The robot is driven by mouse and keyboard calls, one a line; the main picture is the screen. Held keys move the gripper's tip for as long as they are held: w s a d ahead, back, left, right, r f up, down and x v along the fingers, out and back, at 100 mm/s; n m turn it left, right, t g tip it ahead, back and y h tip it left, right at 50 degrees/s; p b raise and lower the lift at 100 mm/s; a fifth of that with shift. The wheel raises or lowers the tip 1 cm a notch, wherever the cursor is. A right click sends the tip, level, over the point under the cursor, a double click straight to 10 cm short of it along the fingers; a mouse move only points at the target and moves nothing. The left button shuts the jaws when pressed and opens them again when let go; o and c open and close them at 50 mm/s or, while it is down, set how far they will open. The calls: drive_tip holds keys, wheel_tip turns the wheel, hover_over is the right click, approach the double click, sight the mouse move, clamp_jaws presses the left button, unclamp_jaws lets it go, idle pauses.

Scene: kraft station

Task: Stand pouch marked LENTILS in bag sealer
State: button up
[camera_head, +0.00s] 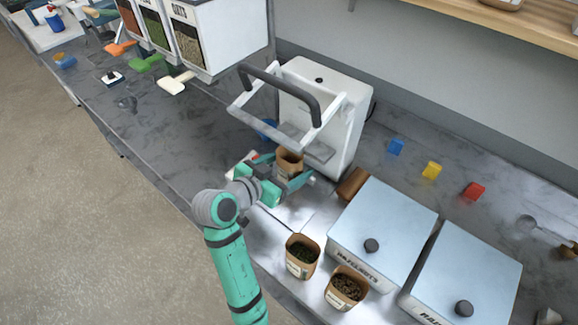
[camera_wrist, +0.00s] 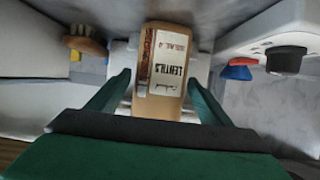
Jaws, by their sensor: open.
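The kraft pouch marked LENTILS (camera_wrist: 165,75) faces the wrist camera, its label upside down in that view. In the head view the pouch (camera_head: 289,162) appears upright at the front of the white bag sealer (camera_head: 328,105), below its dark raised handle. My gripper (camera_head: 288,184) is around it; in the wrist view my gripper's fingers (camera_wrist: 160,84) are spread, one on each side, with small gaps to the pouch. White parts show beside the pouch there. The pouch's base is hidden, so I cannot tell exactly what it rests on.
Two open filled pouches (camera_head: 302,257) (camera_head: 346,288) stand at the front right, beside lidded bins (camera_head: 383,235) (camera_head: 465,275). A brown brush (camera_head: 352,184) lies right of the sealer. Dispensers (camera_head: 220,35) and coloured scoops (camera_head: 147,64) are left. Coloured blocks (camera_head: 432,170) lie behind.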

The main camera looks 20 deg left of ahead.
drive_tip(key=v, duration=1.2)
idle(0.3)
